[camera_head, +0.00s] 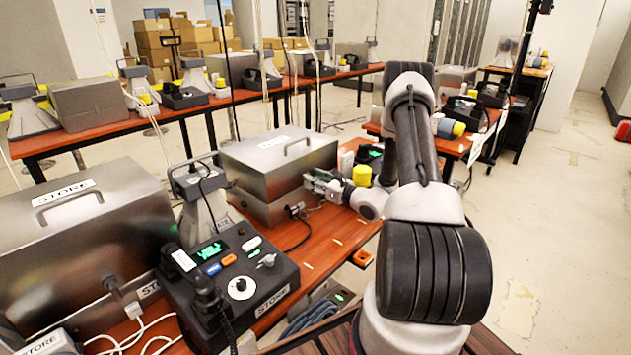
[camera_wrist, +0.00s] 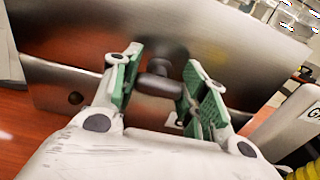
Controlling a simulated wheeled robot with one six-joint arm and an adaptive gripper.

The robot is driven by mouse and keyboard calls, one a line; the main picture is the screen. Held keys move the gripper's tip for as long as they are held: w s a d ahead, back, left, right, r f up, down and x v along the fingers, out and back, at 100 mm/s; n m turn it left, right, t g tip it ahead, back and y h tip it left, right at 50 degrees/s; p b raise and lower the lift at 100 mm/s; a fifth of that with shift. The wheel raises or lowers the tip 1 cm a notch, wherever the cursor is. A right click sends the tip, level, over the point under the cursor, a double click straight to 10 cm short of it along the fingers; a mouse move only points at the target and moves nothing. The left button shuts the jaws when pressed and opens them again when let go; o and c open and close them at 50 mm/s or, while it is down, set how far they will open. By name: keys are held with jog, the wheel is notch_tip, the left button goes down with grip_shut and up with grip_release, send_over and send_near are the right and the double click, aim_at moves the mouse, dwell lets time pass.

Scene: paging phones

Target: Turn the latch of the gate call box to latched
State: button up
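A silver metal call box (camera_head: 280,160) with a handled lid stands on the red-brown table. The small label on its lid is too small to read. My gripper (camera_head: 318,182) is at the box's right front side. In the wrist view the box's shiny face (camera_wrist: 75,50) fills the background. A dark latch knob (camera_wrist: 160,84) sticks out from that face. My gripper (camera_wrist: 161,68) is open, with its green-padded fingers on either side of the knob. I cannot tell whether the pads touch it. The latch is hidden by my gripper in the head view.
A larger silver STORE box (camera_head: 90,230) and a black STORE phone console (camera_head: 235,285) stand to the left. A yellow cap (camera_head: 362,175) is right beside my gripper. A grey device with a partly visible "G" label (camera_wrist: 312,112) is close on the right.

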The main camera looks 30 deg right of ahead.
jog(key=c, duration=0.3)
jog(key=shift+c, duration=0.2)
jog(key=shift+n, duration=0.3)
jog(key=n, duration=0.3)
jog(key=shift+n, duration=0.4)
jog(key=n, duration=0.3)
jog(key=shift+a+n, duration=0.1)
jog(key=shift+n, duration=0.3)
jog(key=n, duration=0.5)
jog(key=shift+s+f, duration=0.1)
jog(key=shift+f, duration=0.05)
jog(key=shift+a+f+n, duration=0.1)
jog(key=shift+n, duration=2.2)
